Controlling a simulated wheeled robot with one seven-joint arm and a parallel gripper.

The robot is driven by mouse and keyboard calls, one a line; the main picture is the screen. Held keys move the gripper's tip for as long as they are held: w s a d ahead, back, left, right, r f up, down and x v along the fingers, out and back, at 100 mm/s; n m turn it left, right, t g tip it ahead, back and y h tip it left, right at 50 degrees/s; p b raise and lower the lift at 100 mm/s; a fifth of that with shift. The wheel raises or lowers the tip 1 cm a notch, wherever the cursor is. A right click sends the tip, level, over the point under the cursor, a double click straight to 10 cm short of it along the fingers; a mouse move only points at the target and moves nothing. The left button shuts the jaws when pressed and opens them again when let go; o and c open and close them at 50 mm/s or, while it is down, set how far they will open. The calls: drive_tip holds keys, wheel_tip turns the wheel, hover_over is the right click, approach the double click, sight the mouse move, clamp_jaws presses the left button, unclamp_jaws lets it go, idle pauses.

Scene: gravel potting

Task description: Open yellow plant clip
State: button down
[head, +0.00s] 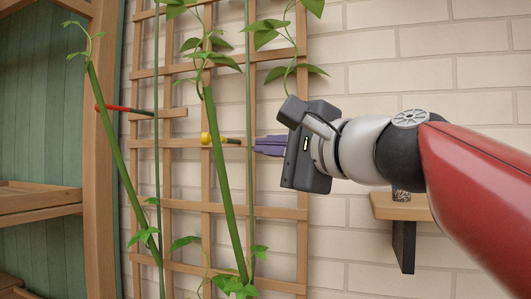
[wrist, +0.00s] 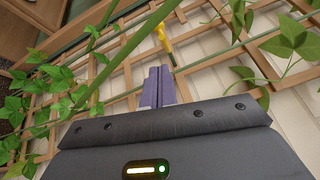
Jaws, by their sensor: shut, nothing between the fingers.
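In the wrist view the fingers (wrist: 160,72) lie side by side, shut and empty, apart from the clip.
A wooden trellis (head: 302,200) stands before a pale brick wall (head: 440,75). A thin green stake (head: 248,90) rises near my fingertips. A red clip (head: 115,109) and another leaning stem (head: 118,150) are at left. A small wooden shelf (head: 385,210) is below my arm.

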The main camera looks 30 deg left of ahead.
drive_tip(key=shift+s+d+f, duration=0.1)
drive_tip(key=shift+s+d, duration=1.35)
drive_tip(key=shift+s, duration=0.15)
